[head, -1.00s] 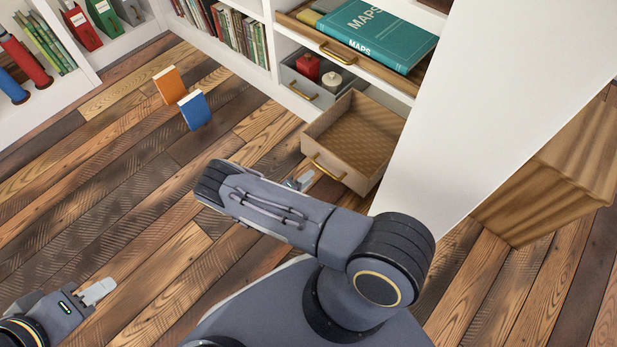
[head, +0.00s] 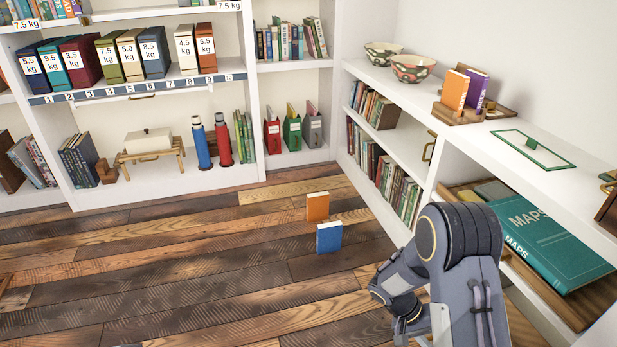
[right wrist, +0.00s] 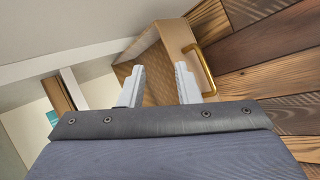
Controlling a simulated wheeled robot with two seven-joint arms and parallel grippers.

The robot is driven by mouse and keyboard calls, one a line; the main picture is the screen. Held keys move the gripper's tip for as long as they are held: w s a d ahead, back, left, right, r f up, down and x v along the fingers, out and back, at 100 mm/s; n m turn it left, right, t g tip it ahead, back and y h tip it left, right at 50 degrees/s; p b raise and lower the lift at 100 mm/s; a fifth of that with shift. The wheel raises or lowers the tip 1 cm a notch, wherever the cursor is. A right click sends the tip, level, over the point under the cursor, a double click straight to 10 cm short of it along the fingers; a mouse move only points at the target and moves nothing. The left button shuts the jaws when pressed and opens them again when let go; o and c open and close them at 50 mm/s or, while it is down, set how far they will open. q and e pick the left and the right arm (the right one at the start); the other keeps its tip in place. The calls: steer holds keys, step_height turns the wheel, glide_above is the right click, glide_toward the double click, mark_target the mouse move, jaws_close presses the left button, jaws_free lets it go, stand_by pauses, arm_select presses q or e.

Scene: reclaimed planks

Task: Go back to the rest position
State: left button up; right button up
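My right arm shows at the lower right of the head view, bent in front of the shelf unit; its gripper is hidden there. In the right wrist view the right gripper (right wrist: 160,84) has its two pale fingers apart with nothing between them. Beyond the fingers is an open tan drawer (right wrist: 150,70) with a brass handle (right wrist: 199,72). I cannot tell the exact gap between fingers and drawer. My left gripper is in neither current view.
An orange book (head: 318,207) and a blue book (head: 329,237) stand on the plank floor (head: 180,270). A teal MAPS book (head: 550,242) lies in a shelf compartment at right. Bowls (head: 413,68) stand on the shelf top. The floor at left is mostly clear.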

steer(key=s+a+r+t+y, duration=0.35)
steer(key=s+r, duration=0.25)
steer(key=r, duration=0.2)
steer(key=s+a+r+n+t+y, duration=0.1)
steer(key=s+a+r+t+y, duration=0.25)
steer(key=s+r, duration=0.35)
steer(key=s+a+r+t+y, duration=0.3)
steer(key=s+r+y, duration=0.15)
steer(key=r, duration=0.55)
step_height(320, 180, up, 34)
steer(key=p, duration=3.4)
steer(key=shift+w+d+g, duration=0.15)
steer(key=shift+d+g, duration=0.05)
steer(key=shift+g, duration=0.1)
